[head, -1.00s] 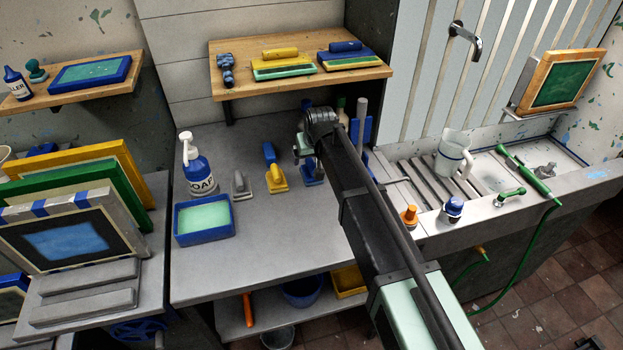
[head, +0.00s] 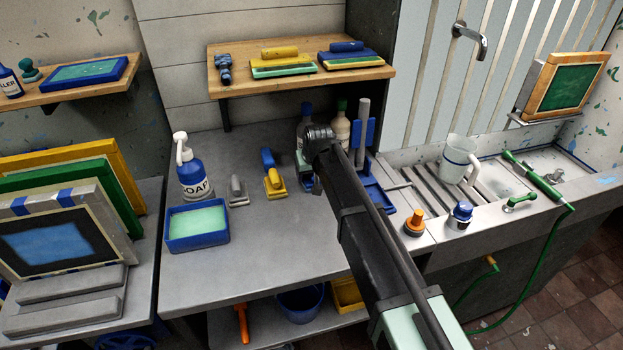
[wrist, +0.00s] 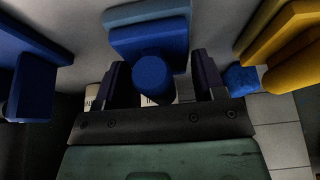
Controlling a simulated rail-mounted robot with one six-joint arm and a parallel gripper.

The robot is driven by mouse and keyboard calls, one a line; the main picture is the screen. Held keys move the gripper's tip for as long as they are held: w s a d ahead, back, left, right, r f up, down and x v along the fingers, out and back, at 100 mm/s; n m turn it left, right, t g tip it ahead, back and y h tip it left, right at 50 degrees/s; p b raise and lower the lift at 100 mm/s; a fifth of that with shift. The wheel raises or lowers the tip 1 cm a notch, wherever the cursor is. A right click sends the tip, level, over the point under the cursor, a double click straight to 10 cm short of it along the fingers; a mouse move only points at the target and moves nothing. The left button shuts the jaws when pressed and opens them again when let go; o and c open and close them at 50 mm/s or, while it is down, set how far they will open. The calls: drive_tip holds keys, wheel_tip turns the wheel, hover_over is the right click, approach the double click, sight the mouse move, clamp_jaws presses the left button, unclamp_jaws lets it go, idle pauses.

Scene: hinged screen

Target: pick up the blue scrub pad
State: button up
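The blue scrub pad (wrist: 150,42) is in the wrist view, a blue block with a round blue handle end (wrist: 152,75) facing my camera. My gripper (wrist: 158,70) is open, with one dark finger on each side of that handle end and a gap on both sides. In the head view my gripper (head: 308,163) is low over the back of the grey counter. My arm hides most of the blue pad (head: 307,184) there.
A yellow tool (head: 275,182) stands just left of my gripper, then a grey one (head: 238,191). Bottles (head: 341,126) and a blue rack (head: 372,190) are behind and right. A wooden shelf (head: 225,92) hangs above.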

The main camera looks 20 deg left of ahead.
drive_tip(key=c, duration=0.3)
wheel_tip(320, 180, up, 10)
drive_tip(key=p, duration=1)
drive_tip(key=shift+r, duration=0.15)
drive_tip(key=shift+c, duration=0.2)
drive_tip(key=shift+o, duration=1.1)
drive_tip(key=shift+c, duration=0.7)
